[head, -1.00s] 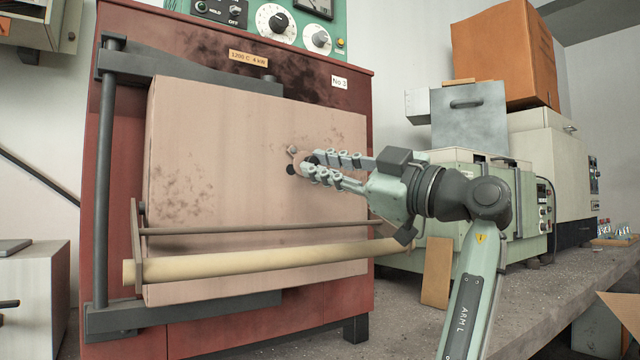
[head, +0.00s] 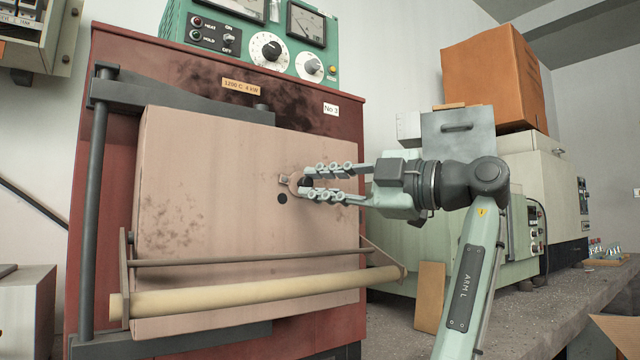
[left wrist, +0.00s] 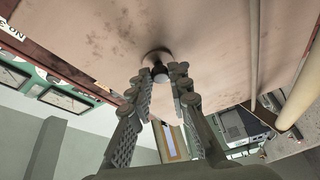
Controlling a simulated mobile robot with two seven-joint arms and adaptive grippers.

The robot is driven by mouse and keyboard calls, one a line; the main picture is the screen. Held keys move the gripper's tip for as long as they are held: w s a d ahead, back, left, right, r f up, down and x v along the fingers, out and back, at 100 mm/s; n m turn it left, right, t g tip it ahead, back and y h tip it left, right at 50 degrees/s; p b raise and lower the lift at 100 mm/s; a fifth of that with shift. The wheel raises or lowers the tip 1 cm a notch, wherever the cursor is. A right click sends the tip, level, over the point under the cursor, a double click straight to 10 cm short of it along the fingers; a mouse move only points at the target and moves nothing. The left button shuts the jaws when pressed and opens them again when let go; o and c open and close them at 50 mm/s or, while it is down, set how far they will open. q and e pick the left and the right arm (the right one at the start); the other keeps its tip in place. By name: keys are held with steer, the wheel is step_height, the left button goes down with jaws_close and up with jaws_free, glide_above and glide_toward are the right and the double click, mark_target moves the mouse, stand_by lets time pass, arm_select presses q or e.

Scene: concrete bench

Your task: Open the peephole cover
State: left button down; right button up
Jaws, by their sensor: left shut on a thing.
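The peephole cover (head: 294,184) is a small pinkish disc on the front of the kiln door (head: 210,225), beside a small pivot block (head: 284,180). The dark peephole (head: 282,198) shows uncovered, just below and left of the cover. My left gripper (head: 304,182) reaches in from the right, its fingers shut on the cover's dark knob. In the left wrist view the dark knob (left wrist: 160,75) sits between the fingertips, with the rim of the cover (left wrist: 155,55) behind it. The fingers partly hide the cover. My right gripper is not in view.
A pale roller bar (head: 250,292) and a thin rod (head: 240,257) cross the door below the gripper. A green control panel (head: 250,45) stands on top of the red kiln. Grey and green equipment (head: 460,150) stands on the bench behind my left arm.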

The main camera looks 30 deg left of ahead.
arm_select(q)
steer(key=c, duration=1.4)
jaws_free()
steer(key=d, duration=0.8)
steer(key=d+f, duration=0.1)
steer(key=d, duration=0.3)
steer(key=shift+s, duration=0.15)
